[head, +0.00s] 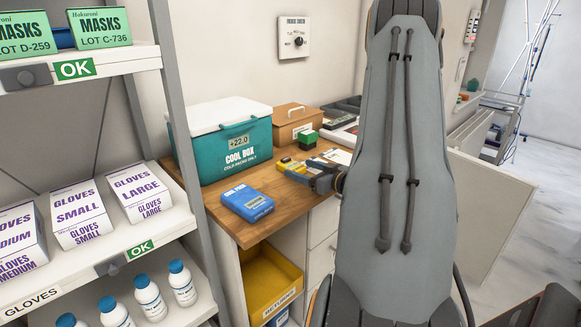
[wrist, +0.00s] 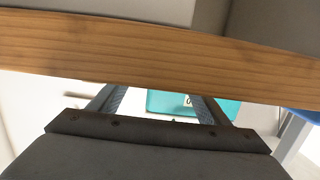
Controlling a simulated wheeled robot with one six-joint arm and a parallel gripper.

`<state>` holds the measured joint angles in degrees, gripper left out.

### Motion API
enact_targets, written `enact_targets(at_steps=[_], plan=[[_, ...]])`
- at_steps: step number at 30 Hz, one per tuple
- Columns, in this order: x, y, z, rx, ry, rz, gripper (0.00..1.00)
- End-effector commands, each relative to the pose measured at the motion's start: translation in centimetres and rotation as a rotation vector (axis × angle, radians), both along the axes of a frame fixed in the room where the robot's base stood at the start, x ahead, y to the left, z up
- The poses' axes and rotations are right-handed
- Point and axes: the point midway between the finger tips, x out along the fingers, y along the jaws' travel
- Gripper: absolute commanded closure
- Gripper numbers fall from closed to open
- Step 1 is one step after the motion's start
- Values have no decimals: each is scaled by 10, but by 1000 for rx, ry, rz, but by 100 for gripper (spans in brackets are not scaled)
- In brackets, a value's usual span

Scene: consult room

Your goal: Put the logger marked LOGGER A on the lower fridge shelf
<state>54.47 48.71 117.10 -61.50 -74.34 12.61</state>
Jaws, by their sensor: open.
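A yellow device (head: 288,164) lies farther back on the counter, beside my gripper (head: 318,178). My gripper is open and low over the counter's right part, right of the blue device and apart from it. No fridge or fridge shelf is in view.
A brown box (head: 294,122) and a green block (head: 308,139) are behind the yellow device. A shelf rack with glove boxes (head: 138,190) stands left. A yellow returns bin (head: 270,285) sits under the counter.

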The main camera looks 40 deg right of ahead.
Motion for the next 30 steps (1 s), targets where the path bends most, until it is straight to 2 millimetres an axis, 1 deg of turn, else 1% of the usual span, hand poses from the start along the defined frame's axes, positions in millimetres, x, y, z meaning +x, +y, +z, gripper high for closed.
enact_targets(at_steps=[3, 6, 10, 16, 17, 24, 26, 30], plan=[[19, 4, 0, 1, 1, 4, 30], [31, 5, -2, 0, 1, 4, 30], [38, 5, -5, 0, 1, 3, 30], [38, 5, -5, 0, 1, 2, 30], [38, 5, -5, 0, 1, 2, 33], [38, 5, -5, -1, 1, 2, 74], [38, 5, -4, -1, 0, 2, 82], [38, 5, -4, -1, 0, 2, 82]])
